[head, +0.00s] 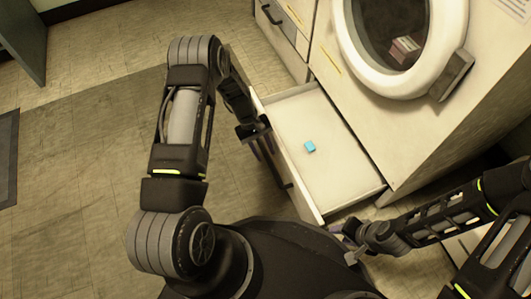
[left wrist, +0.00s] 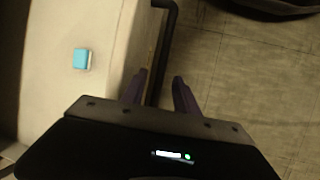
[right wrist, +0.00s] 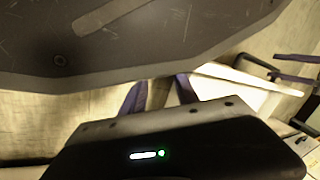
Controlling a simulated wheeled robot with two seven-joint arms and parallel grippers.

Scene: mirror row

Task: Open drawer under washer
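The drawer (head: 345,190) under the washer (head: 452,20) is pulled well out, and its pale interior shows. A small light blue block lies on the drawer floor (head: 309,147); it also shows in the left wrist view (left wrist: 82,59). The drawer's dark bar handle (left wrist: 161,60) is on its front face. My left gripper (head: 262,140) is at the drawer front, with its fingers (left wrist: 158,88) apart on either side of the handle, with gaps visible. My right gripper (head: 352,238) is near the drawer's near front corner; its fingers (right wrist: 160,92) are apart and empty.
A second closed drawer with a dark handle (head: 271,14) is in the cabinet left of the washer. A reddish item (head: 404,50) shows behind the washer's round door. My dark base is close to the drawer's near corner. Tiled floor (head: 80,130) to the left is open.

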